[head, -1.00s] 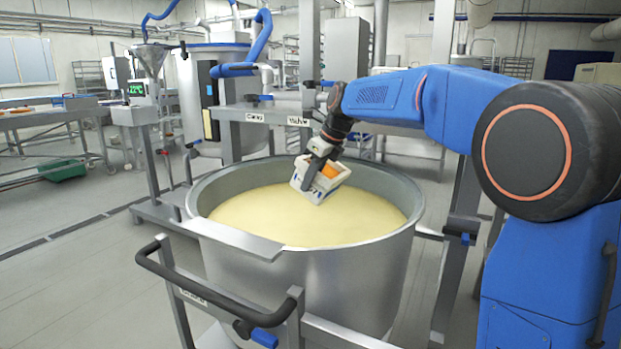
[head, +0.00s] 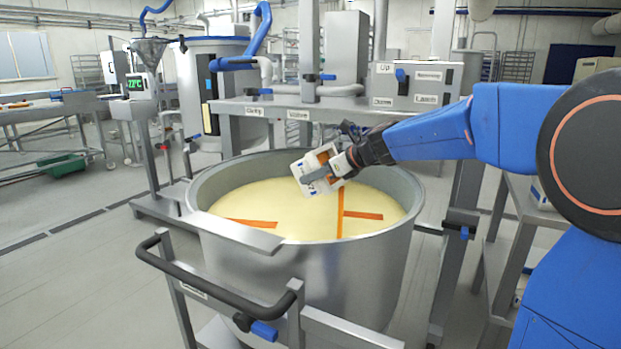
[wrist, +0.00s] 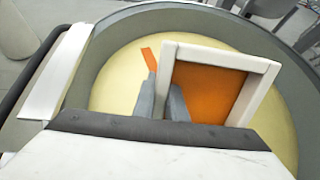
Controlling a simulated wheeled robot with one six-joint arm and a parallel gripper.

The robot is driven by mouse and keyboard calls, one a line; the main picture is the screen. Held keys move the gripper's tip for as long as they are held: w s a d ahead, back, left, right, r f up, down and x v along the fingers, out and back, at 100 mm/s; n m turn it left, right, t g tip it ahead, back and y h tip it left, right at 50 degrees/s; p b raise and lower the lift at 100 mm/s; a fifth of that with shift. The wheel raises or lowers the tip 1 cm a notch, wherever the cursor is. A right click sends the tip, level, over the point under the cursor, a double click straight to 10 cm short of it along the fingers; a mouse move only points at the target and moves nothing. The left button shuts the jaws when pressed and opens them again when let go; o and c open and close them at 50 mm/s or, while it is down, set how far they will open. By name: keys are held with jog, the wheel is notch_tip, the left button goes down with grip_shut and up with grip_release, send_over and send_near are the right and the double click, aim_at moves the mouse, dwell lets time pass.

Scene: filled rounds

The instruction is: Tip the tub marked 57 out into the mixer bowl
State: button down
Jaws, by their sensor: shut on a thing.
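My gripper (head: 330,173) is shut on a white tub (head: 307,163), holding it tilted above the mixer bowl (head: 365,280). In the wrist view the tub (wrist: 262,73) shows its open mouth with orange inside; how much is in it I cannot tell. A number on the tub's side is partly hidden by the gripper, and I can make out only a 7. The bowl holds a pale yellow mass (head: 275,200). A strip also shows in the wrist view (wrist: 149,59).
A black handle (head: 215,290) and metal frame stand in front of the bowl. A control box (head: 420,85) stands behind it. Floor is clear at the left.

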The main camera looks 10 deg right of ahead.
jog(key=shift+s+d+t+y, duration=0.35)
jog(key=shift+t+y, duration=0.45)
jog(key=shift+y, duration=0.1)
jog(key=shift+s+d+t+y, duration=0.1)
jog(key=shift+d+t+y, duration=0.05)
jog(key=shift+t+y, duration=0.25)
jog(key=shift+r, duration=0.1)
jog(key=shift+d, duration=0.15)
dwell(4.6)
